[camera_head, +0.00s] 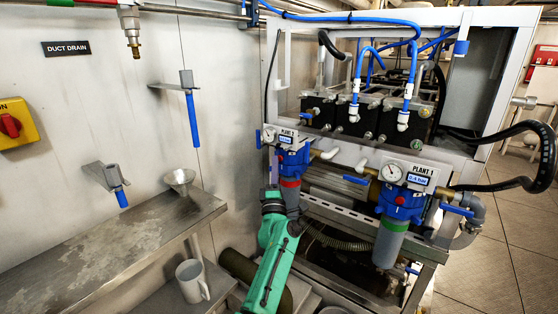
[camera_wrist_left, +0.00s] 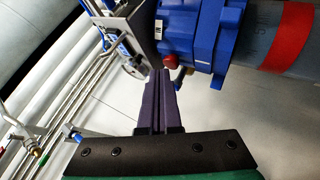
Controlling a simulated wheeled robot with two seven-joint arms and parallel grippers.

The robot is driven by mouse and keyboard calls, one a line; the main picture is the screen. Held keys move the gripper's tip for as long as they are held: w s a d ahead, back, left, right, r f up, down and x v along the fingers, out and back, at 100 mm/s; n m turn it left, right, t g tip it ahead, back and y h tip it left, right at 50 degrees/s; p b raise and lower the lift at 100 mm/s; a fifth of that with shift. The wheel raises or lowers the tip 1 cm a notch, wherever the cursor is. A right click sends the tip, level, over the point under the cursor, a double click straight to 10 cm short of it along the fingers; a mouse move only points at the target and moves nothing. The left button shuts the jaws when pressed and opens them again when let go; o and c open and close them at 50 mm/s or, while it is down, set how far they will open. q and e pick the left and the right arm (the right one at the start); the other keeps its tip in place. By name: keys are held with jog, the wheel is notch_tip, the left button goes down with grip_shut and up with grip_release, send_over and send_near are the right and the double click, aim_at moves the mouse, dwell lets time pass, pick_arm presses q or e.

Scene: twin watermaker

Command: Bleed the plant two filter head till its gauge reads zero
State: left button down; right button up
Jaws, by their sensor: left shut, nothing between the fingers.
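The plant two filter head (camera_head: 293,160) is blue, with a red-banded bowl below, left of the rack. Its plate (camera_head: 287,132) reads PLANT 2. Its gauge (camera_head: 269,136) and display are too small to read. In the left wrist view the blue head (camera_wrist_left: 208,38) lies sideways, with a small red button (camera_wrist_left: 171,60) on it. My left gripper (camera_head: 271,190) is in front of and just left of the bowl. In the left wrist view its dark fingers (camera_wrist_left: 160,75) are shut and empty, tips close by the button; contact cannot be told. My right gripper is out of view.
The plant one filter head (camera_head: 401,203), with gauge and green-banded bowl, stands to the right. A steel shelf (camera_head: 110,250) with a funnel (camera_head: 180,181) is at left, a mug (camera_head: 192,281) below. Black hoses loop at right. Open floor lies at far right.

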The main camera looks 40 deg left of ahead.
pick_arm(q)
jog(key=shift+w+b, duration=0.4)
jog(key=shift+w, duration=0.05)
dwell(0.4)
dwell(2.3)
jog(key=shift+s+p, duration=0.65)
jog(key=shift+s, duration=0.2)
jog(key=s+p, duration=0.2)
jog(key=s, duration=0.3)
jog(key=shift+p, duration=0.4)
